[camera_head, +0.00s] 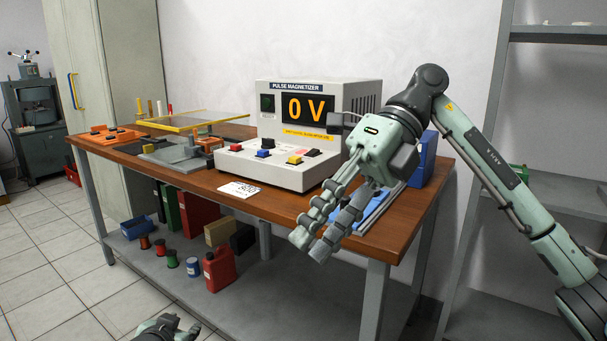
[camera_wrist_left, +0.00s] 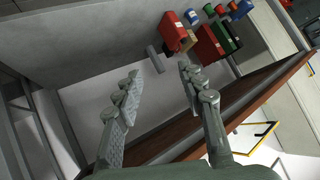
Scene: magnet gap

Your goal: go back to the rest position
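My left gripper (camera_head: 168,328) shows only in part at the bottom edge of the head view, in front of the workbench and low down. In the left wrist view my left gripper (camera_wrist_left: 158,74) has its two fingers well apart with nothing between them. My right gripper (camera_head: 315,247) hangs in front of the right part of the wooden workbench (camera_head: 285,205), fingers pointing down and left. Its two fingers lie close to each other in this view, and the gap at the tips is unclear. I see no object held in it.
The pulse magnetizer (camera_head: 290,176) stands on the bench and reads 0 V. A blue item (camera_head: 374,212) is partly hidden behind my right gripper. A red canister (camera_head: 219,270) and several boxes and spools are on the lower shelf. A grey rack (camera_head: 560,35) stands at right.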

